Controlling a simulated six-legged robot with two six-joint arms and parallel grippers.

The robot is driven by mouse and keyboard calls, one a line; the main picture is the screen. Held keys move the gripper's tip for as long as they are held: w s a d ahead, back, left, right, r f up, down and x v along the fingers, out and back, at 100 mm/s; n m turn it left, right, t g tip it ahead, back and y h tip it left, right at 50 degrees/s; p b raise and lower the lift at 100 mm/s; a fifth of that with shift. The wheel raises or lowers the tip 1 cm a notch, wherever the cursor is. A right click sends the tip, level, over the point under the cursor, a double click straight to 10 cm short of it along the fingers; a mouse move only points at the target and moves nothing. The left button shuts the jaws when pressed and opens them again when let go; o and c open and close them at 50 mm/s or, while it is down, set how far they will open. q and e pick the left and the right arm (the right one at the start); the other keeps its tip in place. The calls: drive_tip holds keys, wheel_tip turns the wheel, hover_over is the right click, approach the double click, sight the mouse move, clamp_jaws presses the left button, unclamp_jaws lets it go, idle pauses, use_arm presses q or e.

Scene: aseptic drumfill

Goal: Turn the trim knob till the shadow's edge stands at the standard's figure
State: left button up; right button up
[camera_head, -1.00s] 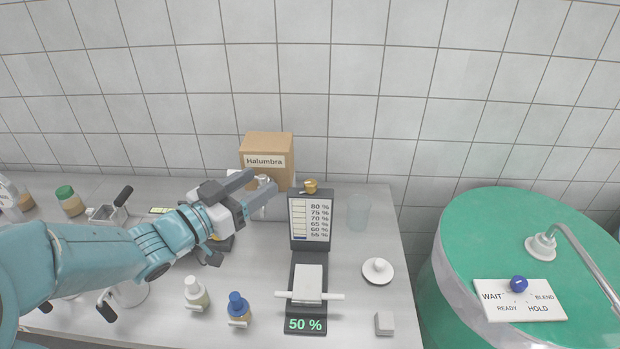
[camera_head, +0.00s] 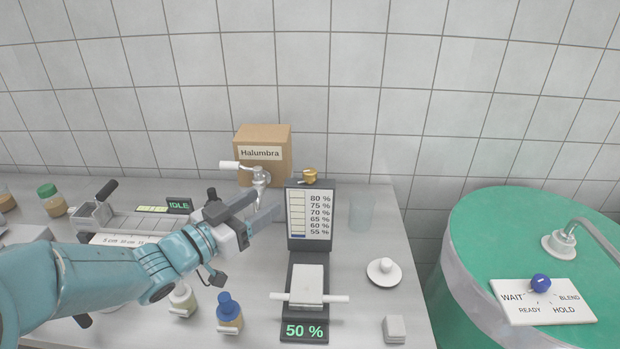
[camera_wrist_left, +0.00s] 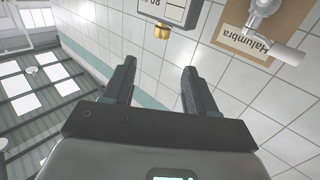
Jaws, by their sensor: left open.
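The brass trim knob (camera_head: 309,176) sits on top of the dark upright scale housing. The scale (camera_head: 310,215) is a white panel with figures from 55 % to 80 %, and a blue band stands at its bottom, by 55 %. A green display below reads 50 % (camera_head: 305,331). My left gripper (camera_head: 266,206) is open and empty, just left of the scale housing and a little below the knob, apart from it. In the left wrist view the open fingers (camera_wrist_left: 160,85) point toward the knob (camera_wrist_left: 161,31), which shows beyond them. My right gripper is out of view.
A Halumbra carton (camera_head: 264,153) and a tap with a white handle (camera_head: 258,172) stand behind my gripper. A clear beaker (camera_head: 362,212) stands right of the scale. A blue-capped bottle (camera_head: 229,313) stands in front. A green drum (camera_head: 470,245) is at right.

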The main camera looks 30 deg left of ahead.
sight(305, 175)
use_arm(q)
drive_tip(key=w, duration=0.4)
drive_tip(key=w+d+p, duration=0.1)
drive_tip(key=w, duration=0.4)
drive_tip(key=w+p, duration=0.1)
drive_tip(key=w, duration=0.4)
drive_tip(key=shift+w+d, duration=0.15)
drive_tip(key=shift+d, duration=0.05)
drive_tip(key=shift+w+d+p, duration=0.15)
drive_tip(key=shift+w+p, duration=0.15)
drive_tip(key=shift+w, duration=0.1)
drive_tip(key=shift+c, duration=0.3)
drive_tip(key=shift+f, duration=0.1)
drive_tip(key=c, duration=0.9)
